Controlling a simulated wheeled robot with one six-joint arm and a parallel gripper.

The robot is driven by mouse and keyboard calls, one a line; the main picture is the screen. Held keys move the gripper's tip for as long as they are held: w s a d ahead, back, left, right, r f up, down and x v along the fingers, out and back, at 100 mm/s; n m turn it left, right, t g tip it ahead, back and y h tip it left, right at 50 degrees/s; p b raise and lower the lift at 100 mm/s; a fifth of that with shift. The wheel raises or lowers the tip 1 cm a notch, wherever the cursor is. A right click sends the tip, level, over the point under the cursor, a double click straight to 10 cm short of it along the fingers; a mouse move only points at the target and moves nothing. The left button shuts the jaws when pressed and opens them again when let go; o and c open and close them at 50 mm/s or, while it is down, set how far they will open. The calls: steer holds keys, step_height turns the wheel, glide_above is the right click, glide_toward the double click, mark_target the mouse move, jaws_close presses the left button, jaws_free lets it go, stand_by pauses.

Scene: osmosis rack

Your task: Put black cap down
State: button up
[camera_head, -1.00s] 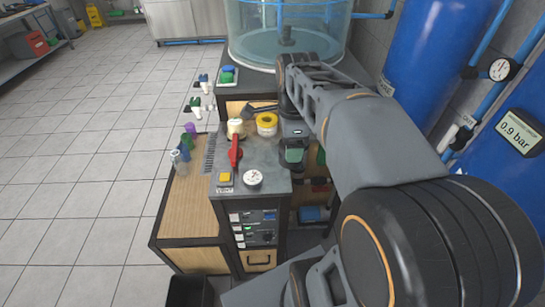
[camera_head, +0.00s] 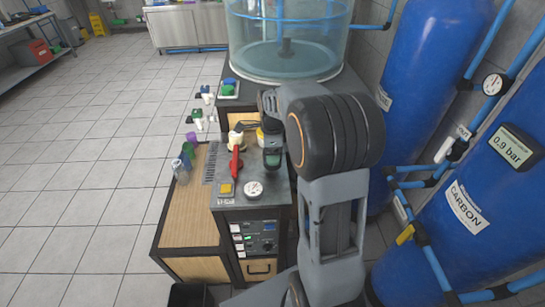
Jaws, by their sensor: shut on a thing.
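My gripper (camera_head: 272,157) hangs from my wrist over the right part of the grey bench top (camera_head: 225,203), to the right of a red-handled part. It is shut on a small dark thing, which I take to be the black cap. My gripper and wrist largely hide it and its outline does not show clearly. I cannot tell whether it touches the bench top.
A white bottle (camera_head: 236,141), the red-handled part (camera_head: 236,163), a yellow button box (camera_head: 226,189) and a gauge (camera_head: 254,188) stand close by. Several cups and bottles are on the wooden shelf (camera_head: 188,217) at left. A clear tank (camera_head: 285,45) rises behind.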

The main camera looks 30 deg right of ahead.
steer(key=shift+f, duration=1.4)
steer(key=shift+f, duration=0.2)
steer(key=o, duration=0.9)
